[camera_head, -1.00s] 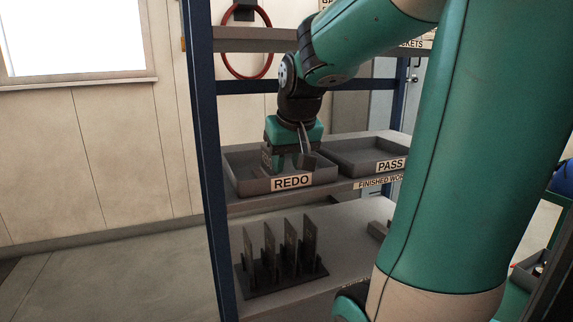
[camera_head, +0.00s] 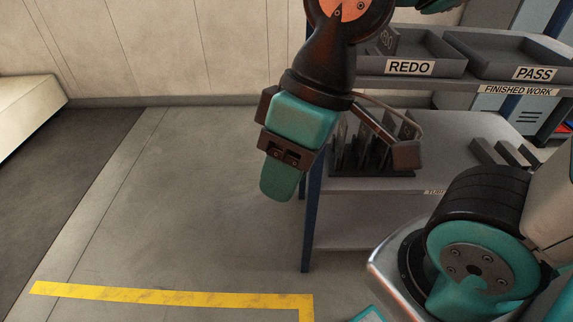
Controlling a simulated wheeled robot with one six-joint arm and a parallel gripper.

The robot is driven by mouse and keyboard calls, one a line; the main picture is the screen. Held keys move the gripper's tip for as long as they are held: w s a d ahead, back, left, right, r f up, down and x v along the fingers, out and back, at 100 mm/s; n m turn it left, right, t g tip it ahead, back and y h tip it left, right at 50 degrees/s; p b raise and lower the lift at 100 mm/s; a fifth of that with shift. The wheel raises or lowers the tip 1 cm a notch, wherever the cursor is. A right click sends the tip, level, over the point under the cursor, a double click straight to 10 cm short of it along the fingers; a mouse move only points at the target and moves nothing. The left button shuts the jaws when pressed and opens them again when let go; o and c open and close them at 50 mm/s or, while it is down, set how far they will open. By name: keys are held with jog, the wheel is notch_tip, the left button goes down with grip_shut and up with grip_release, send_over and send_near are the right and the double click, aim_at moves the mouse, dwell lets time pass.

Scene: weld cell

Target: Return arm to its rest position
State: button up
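My gripper (camera_head: 280,178) hangs over open floor, left of the shelf rack and clear of it, pointing down. Its teal body and a teal fingertip show; the fingers overlap from this side, so their gap is hidden. Nothing is visible hanging from it. A dark bracket on its right side lies in front of the rack's lower shelf in the view. A grey part (camera_head: 385,40) with markings stands in the REDO tray (camera_head: 425,68) at the upper right, apart from my gripper.
The PASS tray (camera_head: 490,66) sits beside the REDO tray on the rack. The lower shelf (camera_head: 440,180) holds a rack of upright dark plates (camera_head: 352,155) and several grey bars (camera_head: 500,152). A yellow line (camera_head: 150,295) marks the floor. The floor at left is clear.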

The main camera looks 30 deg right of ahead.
notch_tip(320, 180, up, 17)
jog(key=p, duration=1.7)
